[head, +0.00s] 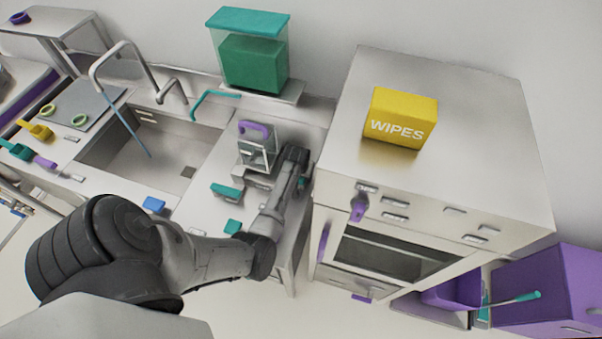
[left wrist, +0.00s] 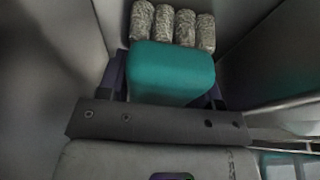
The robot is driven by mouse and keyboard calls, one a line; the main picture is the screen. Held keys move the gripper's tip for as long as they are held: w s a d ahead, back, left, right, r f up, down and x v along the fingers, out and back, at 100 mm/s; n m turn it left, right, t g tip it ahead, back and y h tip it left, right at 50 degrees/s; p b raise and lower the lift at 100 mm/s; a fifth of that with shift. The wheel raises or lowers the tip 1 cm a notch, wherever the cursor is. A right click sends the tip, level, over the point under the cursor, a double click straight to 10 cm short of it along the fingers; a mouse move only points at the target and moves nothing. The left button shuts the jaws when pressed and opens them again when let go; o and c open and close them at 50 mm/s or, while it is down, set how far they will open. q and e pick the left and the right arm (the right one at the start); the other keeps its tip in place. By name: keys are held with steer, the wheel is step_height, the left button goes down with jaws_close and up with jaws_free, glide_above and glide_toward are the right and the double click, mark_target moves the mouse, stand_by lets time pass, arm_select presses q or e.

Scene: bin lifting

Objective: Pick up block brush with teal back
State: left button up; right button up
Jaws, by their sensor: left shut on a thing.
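The block brush with a teal back (left wrist: 172,72) is in the middle of the left wrist view, with several grey speckled bristle tufts at its far edge. My left gripper (left wrist: 170,92) is shut on it, with a dark finger on each side of the teal block. In the head view my left arm reaches to the right end of the counter, beside the oven cabinet. The fingers are mostly hidden there, and a small teal patch by the wrist may be the brush. My right gripper is in neither view.
The oven cabinet (head: 480,130) with a yellow wipes box (head: 402,117) stands right of my arm. A purple-handled grater (head: 256,147) and small teal blocks (head: 227,191) are on the counter to its left, past the sink (head: 150,160). Pale walls stand close on both sides in the wrist view.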

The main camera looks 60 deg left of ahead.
arm_select(q)
step_height(320, 180, up, 18)
steer(key=shift+p, duration=0.45)
steer(key=shift+r, duration=0.1)
